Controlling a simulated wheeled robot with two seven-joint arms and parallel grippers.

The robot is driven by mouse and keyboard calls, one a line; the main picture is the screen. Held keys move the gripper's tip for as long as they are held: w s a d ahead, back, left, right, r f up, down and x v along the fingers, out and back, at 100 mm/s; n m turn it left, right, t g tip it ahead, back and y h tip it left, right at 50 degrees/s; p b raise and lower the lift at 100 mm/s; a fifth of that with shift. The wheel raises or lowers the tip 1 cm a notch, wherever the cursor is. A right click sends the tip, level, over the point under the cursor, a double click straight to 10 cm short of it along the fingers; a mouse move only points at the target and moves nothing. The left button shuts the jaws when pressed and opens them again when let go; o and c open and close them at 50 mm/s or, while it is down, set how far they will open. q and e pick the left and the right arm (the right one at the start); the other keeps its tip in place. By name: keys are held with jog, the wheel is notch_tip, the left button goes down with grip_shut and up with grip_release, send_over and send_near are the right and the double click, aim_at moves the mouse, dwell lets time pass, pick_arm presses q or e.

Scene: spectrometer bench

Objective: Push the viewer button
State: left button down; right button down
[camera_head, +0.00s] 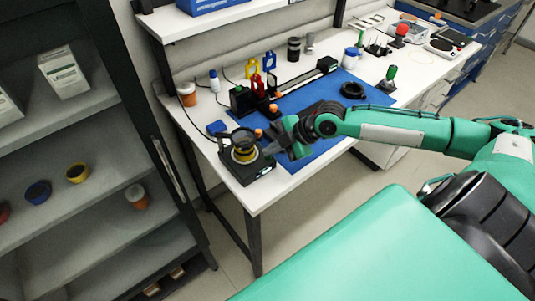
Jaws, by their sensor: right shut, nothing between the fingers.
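A black device with a yellow ring and a round dark top (244,152), which looks like the viewer, stands at the left front corner of the white bench (262,195). A small orange knob (258,133) shows just behind it; I cannot tell whether this is the viewer's button. My right gripper (272,149) reaches in from the right, just right of the device. Its fingers are shut and empty, pointing left at the device's right side. I cannot tell whether they touch it. My left gripper is out of view.
Black, yellow and blue optics (254,84) stand behind the device. A dark shelf cabinet (95,160) is on the left. Floor is free in front of the bench.

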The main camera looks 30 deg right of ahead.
jog(key=shift+r, duration=0.45)
jog(key=shift+r+p, duration=0.1)
jog(key=shift+p, duration=0.25)
notch_tip(320, 180, up, 6)
jog(key=p, duration=0.5)
